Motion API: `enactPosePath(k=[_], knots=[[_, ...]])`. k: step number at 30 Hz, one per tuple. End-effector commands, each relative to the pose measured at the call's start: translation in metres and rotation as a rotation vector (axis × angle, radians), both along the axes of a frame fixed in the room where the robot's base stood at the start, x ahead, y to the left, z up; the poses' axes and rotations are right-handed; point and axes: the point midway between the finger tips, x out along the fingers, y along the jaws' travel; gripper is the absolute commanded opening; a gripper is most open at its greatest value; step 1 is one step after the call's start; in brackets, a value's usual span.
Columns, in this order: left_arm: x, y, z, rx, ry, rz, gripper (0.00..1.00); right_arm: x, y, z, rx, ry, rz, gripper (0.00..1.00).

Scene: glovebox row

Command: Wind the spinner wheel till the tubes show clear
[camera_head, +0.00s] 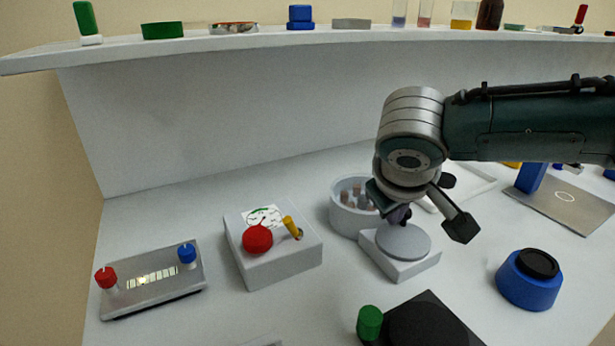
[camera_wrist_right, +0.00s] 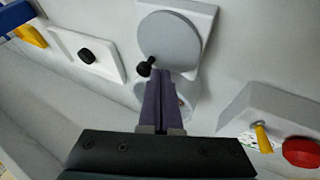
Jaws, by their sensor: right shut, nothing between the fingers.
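The spinner wheel is a flat grey disc (camera_head: 403,241) on a white base, with a small black handle knob (camera_wrist_right: 145,67) at its rim in the wrist view. The disc also fills the top middle of that view (camera_wrist_right: 170,38). A round white tub (camera_head: 343,214) with several brownish tubes (camera_head: 357,192) stands just behind the wheel. My right gripper (camera_wrist_right: 163,76) is shut and empty, its purple fingers at the disc's edge right beside the knob; I cannot tell if they touch. The arm hides part of the tub and the knob in the head view. My left gripper is out of view.
A white box (camera_head: 283,264) with a red knob and yellow lever stands left of the wheel. A grey panel (camera_head: 150,285) with red and blue knobs lies further left. A blue jar (camera_head: 527,285) stands right, a black device (camera_head: 430,325) in front. A shelf (camera_head: 270,40) runs above.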

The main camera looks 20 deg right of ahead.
Motion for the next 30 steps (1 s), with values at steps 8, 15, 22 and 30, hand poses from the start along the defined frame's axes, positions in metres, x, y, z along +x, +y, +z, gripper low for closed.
enactPosePath(k=[8, 15, 22, 30], knots=[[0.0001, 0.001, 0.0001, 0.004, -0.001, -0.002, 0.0, 0.0, -0.0002, 0.0001, 0.0, 0.0, 0.0, 0.0], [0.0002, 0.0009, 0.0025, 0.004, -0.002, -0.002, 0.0, -0.0004, 0.0009, 0.0005, 0.003, 0.0, -0.034, 0.0], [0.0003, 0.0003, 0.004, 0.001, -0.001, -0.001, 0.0, -0.0008, 0.0009, 0.0003, 0.001, 0.0, -0.069, 0.0], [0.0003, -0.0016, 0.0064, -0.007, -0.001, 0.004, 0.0, -0.002, 0.0016, 0.0, -0.001, 0.002, -0.111, 0.0]])
